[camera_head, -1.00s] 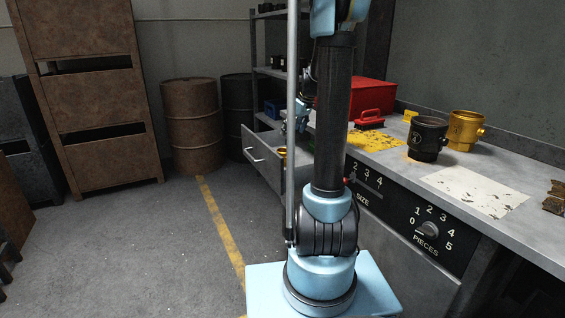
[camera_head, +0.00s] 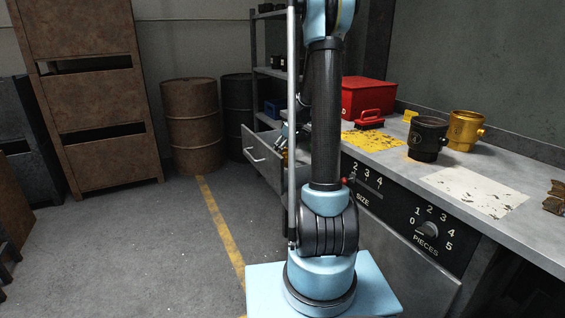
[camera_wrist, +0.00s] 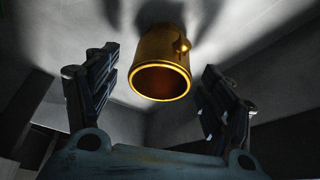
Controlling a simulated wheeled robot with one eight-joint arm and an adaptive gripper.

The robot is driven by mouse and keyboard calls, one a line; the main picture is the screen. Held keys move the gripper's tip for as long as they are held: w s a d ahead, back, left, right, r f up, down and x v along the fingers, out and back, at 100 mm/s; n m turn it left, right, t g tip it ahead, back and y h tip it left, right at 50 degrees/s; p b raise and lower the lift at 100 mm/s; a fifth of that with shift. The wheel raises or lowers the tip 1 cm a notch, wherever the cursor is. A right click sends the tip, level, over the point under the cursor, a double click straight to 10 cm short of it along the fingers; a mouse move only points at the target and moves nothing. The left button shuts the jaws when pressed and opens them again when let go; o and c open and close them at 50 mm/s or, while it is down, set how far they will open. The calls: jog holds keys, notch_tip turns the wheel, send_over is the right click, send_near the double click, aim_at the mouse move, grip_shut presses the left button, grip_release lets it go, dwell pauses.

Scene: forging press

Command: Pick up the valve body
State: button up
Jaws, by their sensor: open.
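A gold valve body (camera_wrist: 160,58), a hollow cylinder with a small side stub, shows in the wrist view with its open rim towards the camera. My gripper (camera_wrist: 158,75) is open, one finger to each side of the valve body, with gaps showing on both sides. In the head view my gripper (camera_head: 289,138) is low at the open grey drawer (camera_head: 262,158), mostly hidden behind my arm. A dark valve body (camera_head: 427,139) and another gold one (camera_head: 464,131) stand upright on the bench.
The bench (camera_head: 400,165) carries a red box (camera_head: 366,96), a yellow worn patch (camera_head: 370,141) and a white worn sheet (camera_head: 475,191).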

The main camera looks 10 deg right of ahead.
jog(key=shift+w+a+f, duration=0.15)
jog(key=shift+a+f, duration=0.05)
jog(key=shift+f, duration=0.4)
jog(key=c, duration=1.5)
jog(key=shift+o, duration=0.2)
jog(key=shift+r, duration=0.15)
